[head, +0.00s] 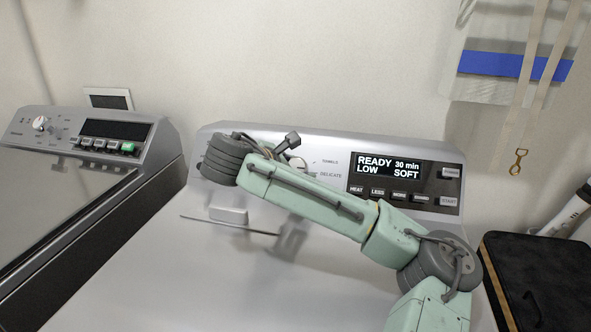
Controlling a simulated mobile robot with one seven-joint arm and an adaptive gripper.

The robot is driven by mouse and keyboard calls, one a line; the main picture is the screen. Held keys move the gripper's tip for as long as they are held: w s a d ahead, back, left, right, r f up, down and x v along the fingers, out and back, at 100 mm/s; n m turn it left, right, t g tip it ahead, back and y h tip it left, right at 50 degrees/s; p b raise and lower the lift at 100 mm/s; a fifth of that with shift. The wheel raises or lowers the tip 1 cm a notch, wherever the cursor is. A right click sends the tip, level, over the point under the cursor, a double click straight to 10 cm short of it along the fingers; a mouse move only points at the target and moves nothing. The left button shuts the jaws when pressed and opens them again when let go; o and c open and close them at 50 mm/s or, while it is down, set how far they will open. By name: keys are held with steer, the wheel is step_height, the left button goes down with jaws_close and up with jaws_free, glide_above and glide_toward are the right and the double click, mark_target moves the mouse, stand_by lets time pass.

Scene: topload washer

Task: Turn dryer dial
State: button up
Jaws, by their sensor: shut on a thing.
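The dryer (345,146) is the silver machine in the middle, with its control panel along the back. The dryer dial (298,163) sits on the panel left of the display, beside the words TOWELS and DELICATE. It is mostly hidden behind my arm. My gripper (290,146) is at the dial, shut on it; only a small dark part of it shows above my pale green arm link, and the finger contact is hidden. The display (390,169) reads READY, 30 min, LOW, SOFT.
A washer (65,190) with its own dial (41,124) and a green button stands at the left. A dark board or box (535,275) is at the lower right. A bag with a blue band (515,66) and straps hangs on the wall. The dryer's top is largely clear.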

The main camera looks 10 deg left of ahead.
steer(key=o, duration=1.2)
steer(key=shift+s+a+r, duration=0.15)
steer(key=shift+s+r, duration=0.25)
steer(key=shift+s, duration=0.05)
steer(key=shift+v, duration=5.4)
steer(key=shift+s+f, duration=0.1)
steer(key=shift+f, duration=0.05)
